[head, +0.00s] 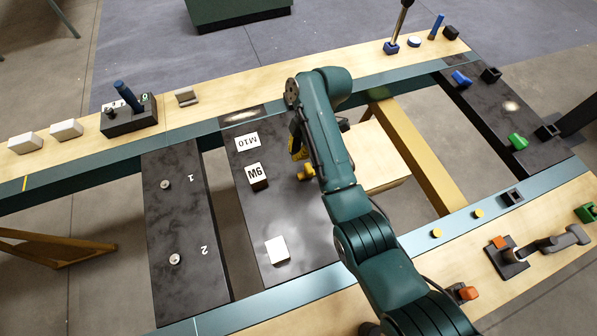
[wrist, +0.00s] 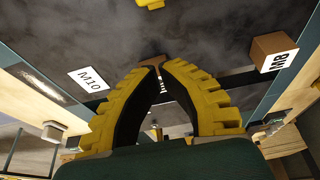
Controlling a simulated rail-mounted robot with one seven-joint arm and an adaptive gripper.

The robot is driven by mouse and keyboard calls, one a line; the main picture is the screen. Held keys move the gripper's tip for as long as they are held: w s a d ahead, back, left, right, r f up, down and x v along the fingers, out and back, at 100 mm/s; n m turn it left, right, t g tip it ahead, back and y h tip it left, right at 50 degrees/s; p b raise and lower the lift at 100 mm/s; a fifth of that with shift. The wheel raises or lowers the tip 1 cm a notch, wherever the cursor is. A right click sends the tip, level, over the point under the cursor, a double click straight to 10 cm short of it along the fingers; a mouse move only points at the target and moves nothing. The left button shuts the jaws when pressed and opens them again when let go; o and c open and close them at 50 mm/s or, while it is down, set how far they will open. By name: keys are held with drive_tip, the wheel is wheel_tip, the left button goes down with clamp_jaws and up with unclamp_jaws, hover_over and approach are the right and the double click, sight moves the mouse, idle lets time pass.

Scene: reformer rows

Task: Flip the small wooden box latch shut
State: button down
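My gripper (head: 295,152), with yellow and black fingers, hangs over the dark board, partly hidden by my arm. In the wrist view its fingertips (wrist: 157,66) are close together, with a narrow gap behind them. A small brown T-shaped piece (wrist: 146,61) shows at the tips; whether it is held or lies beyond them is unclear. A pale wooden box-like surface (head: 375,158) lies right of my arm. I cannot make out the latch or its position.
A dark panel (head: 180,220) with two studs is at left. A grey bracket (head: 186,97) sits on the far wooden rail.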

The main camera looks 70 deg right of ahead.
sight(309, 171)
drive_tip(key=shift+r, duration=0.15)
drive_tip(key=b+x, duration=0.2)
drive_tip(key=x, duration=0.8)
drive_tip(key=s+d, duration=0.2)
drive_tip(key=shift+s+d+b, duration=0.15)
drive_tip(key=shift+s+b, duration=0.15)
drive_tip(key=shift+s, duration=0.2)
drive_tip(key=shift+d, duration=0.1)
drive_tip(key=shift+s, duration=0.1)
